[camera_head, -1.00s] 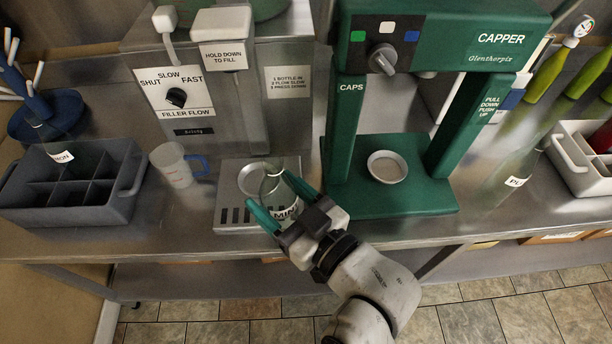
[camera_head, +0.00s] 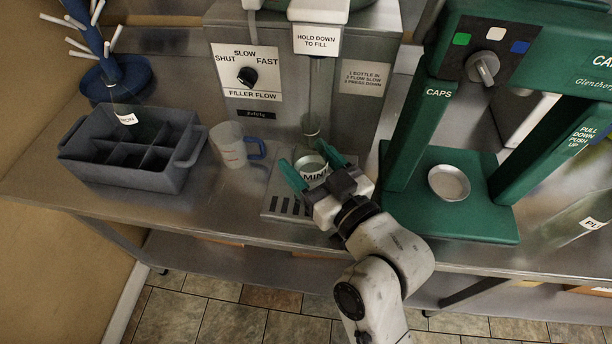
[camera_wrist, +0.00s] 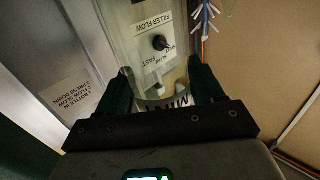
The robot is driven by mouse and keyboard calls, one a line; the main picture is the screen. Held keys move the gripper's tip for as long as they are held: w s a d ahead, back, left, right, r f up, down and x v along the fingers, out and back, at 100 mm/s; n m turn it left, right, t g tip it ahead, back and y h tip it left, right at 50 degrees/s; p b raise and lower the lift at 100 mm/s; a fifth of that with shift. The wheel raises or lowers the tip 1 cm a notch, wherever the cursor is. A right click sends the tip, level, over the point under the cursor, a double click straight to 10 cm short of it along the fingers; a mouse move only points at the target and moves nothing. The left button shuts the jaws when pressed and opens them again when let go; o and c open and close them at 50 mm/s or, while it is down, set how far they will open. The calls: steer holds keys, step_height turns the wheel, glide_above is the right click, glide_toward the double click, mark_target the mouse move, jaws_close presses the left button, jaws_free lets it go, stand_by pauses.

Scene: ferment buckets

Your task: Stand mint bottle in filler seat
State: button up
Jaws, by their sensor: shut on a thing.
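The mint bottle (camera_head: 314,177) is clear glass with a white label, part of which reads "MIN". My gripper (camera_head: 315,169) is shut on it, with one green finger on each side. The bottle stands about upright at the filler's drip tray (camera_head: 272,204), its neck below the filler spout. The round filler seat is mostly hidden behind the bottle and fingers; I cannot tell whether the base touches it. In the wrist view the clear bottle (camera_wrist: 145,45) rises between my gripper's fingers (camera_wrist: 163,88), with the filler's panel seen through it.
The filler (camera_head: 270,70) stands behind the tray. A measuring jug (camera_head: 232,150) and a grey divided crate (camera_head: 125,178) with a bottle in it are to the left. The green capper (camera_head: 420,180) stands close on the right. A blue drying rack (camera_head: 105,50) is at the back left.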

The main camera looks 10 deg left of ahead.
steer(key=w+b, duration=0.3)
steer(key=w, duration=0.3)
steer(key=shift+w+d+f, duration=0.15)
steer(key=shift+w, duration=0.2)
steer(key=shift+f+b, duration=1.15)
steer(key=shift+b, duration=0.15)
stand_by(2.1)
steer(key=o, duration=1.3)
steer(key=shift+s, duration=0.1)
steer(key=b+v, duration=0.1)
steer(key=v, duration=0.9)
steer(key=shift+s+d+b, duration=0.2)
steer(key=shift+d+b, duration=0.1)
steer(key=shift+b, duration=0.1)
